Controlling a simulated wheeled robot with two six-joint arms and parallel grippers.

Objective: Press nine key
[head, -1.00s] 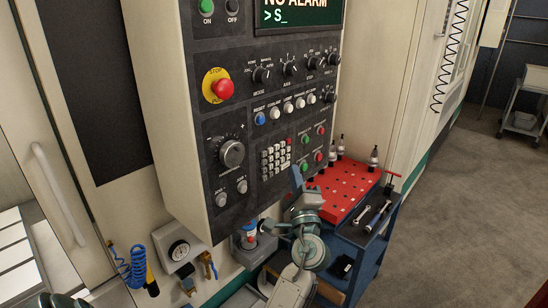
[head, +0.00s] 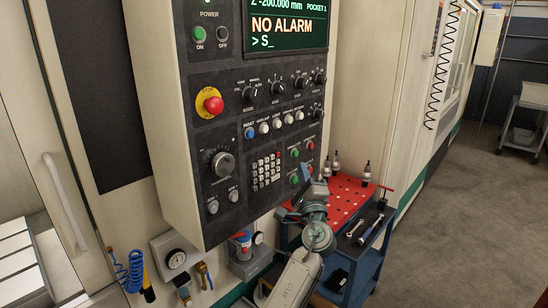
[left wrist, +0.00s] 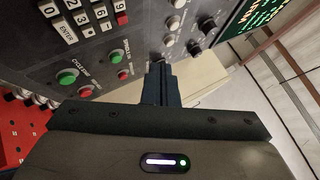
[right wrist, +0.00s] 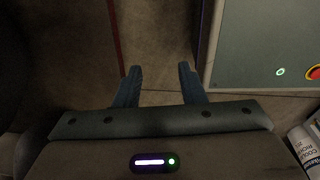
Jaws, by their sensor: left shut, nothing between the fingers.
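The number keypad (head: 266,170) is a block of small white keys with a red one, low on the dark control panel. Part of the keypad (left wrist: 85,18) shows at the top left of the left wrist view; I cannot clearly make out the nine key. My left gripper (head: 307,172) is to the right of the keypad, by the green and red buttons, apart from the keys. In the left wrist view its fingers (left wrist: 157,72) are together and empty. My right gripper (right wrist: 159,70) is open and empty, over the floor, far from the panel in its view.
The screen (head: 285,28) reads "NO ALARM" and "> S_". Beside the keypad are green and red buttons (head: 294,167), with knobs and a red stop button (head: 210,103) above. A red-topped cart (head: 345,200) with tool holders stands at the right. Open floor lies beyond.

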